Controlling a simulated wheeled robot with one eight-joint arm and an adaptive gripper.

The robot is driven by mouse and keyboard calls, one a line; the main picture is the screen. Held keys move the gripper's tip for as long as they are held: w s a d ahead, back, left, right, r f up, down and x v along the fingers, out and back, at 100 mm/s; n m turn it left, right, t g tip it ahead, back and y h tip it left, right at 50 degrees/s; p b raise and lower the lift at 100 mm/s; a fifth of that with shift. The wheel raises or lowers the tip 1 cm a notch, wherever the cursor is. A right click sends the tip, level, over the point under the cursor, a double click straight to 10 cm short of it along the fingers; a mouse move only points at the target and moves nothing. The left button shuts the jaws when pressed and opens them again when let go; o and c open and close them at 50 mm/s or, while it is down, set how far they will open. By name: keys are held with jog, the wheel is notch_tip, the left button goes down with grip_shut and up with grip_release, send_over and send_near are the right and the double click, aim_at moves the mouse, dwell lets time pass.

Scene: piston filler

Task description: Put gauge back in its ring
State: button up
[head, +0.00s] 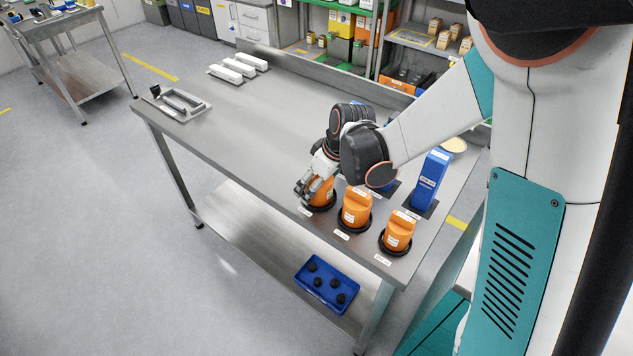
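Three orange gauge-like units stand in a row along the table's front edge, each at a black ring. The left unit (323,192) is partly hidden by my gripper, and its black ring (322,209) shows below it. The middle unit (356,207) and the right unit (398,231) stand upright in their rings. My gripper (311,190) is at the left unit, pointing down, with its fingers against or just beside it. I cannot tell whether the fingers are closed on it, or whether that unit is fully seated.
A tall blue unit (430,181) stands behind the right orange units. Another blue thing (386,186) is mostly hidden by my arm. White blocks (238,67) and a grey tray (181,105) lie farther back. A blue bin (327,283) sits on the lower shelf. The table's middle is clear.

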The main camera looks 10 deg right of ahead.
jog(key=p+v, duration=0.4)
jog(key=v, duration=0.7)
jog(key=shift+r, duration=0.25)
jog(key=s+d+r+m+t+h, duration=0.1)
jog(key=s+d+r+m, duration=0.3)
jog(key=s, duration=0.5)
jog(key=s+d+r+m+t+h, duration=0.2)
jog(key=s+d+r+m, duration=0.3)
jog(key=s, duration=0.5)
jog(key=shift+d+r+t, duration=0.3)
jog(key=shift+r+t, duration=0.3)
jog(key=shift+r, duration=0.65)
